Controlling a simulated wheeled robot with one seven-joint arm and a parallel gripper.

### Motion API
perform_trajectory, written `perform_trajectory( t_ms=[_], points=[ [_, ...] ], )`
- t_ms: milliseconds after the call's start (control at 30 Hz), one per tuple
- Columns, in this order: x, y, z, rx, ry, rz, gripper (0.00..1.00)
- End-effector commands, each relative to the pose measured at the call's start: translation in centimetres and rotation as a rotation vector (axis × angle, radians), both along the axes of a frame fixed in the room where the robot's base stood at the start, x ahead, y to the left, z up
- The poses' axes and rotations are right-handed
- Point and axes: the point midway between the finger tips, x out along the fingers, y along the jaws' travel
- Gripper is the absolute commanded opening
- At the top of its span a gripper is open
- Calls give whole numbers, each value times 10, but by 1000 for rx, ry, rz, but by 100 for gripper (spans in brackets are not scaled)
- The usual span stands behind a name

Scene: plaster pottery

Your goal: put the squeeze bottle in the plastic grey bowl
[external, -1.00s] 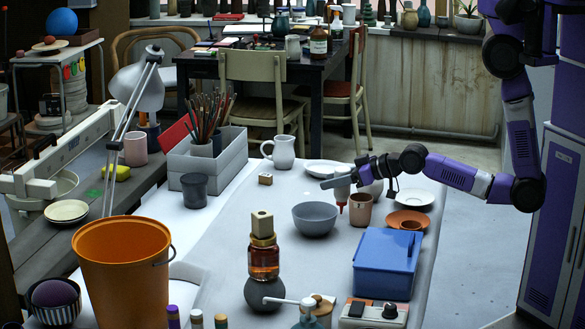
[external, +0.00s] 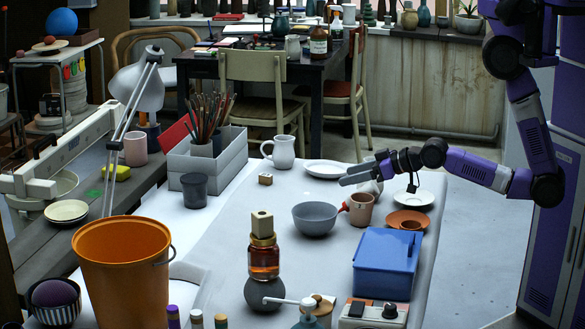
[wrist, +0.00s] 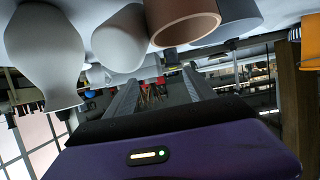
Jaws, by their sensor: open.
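The squeeze bottle shows in the external view only by its red tip (external: 345,206), which sticks out just left of the terracotta cup (external: 361,211). Its body is mostly hidden behind the cup, and it seems to lie tipped over. A pale rounded body (wrist: 120,38) beside the cup (wrist: 182,18) in the wrist view looks like the bottle. The grey bowl (external: 315,219) stands left of the cup and looks empty; part of it shows in the wrist view (wrist: 228,22). My gripper (external: 343,181) is open and empty, above and behind the cup; its fingers (wrist: 160,95) hold nothing.
A pale vase (wrist: 45,55) stands close by my gripper. An orange saucer (external: 408,221), a white plate (external: 412,198) and a blue box (external: 386,264) lie to the right and front. The table left of the bowl is largely clear.

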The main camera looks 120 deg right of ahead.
Motion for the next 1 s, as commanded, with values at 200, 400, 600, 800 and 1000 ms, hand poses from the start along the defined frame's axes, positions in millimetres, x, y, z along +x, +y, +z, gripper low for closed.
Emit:
perform_trajectory(
  t_ms=[200, 400, 600, 800, 1000],
  points=[
    [-23, 27, 14, 1, 0, 1, 63],
    [-33, 39, 21, -1, -1, 1, 63],
    [-25, 76, 18, -7, 0, 90, 63],
    [-17, 184, 15, -35, -19, 384, 63],
    [-46, 278, 31, -52, -67, 677, 63]
  ],
)
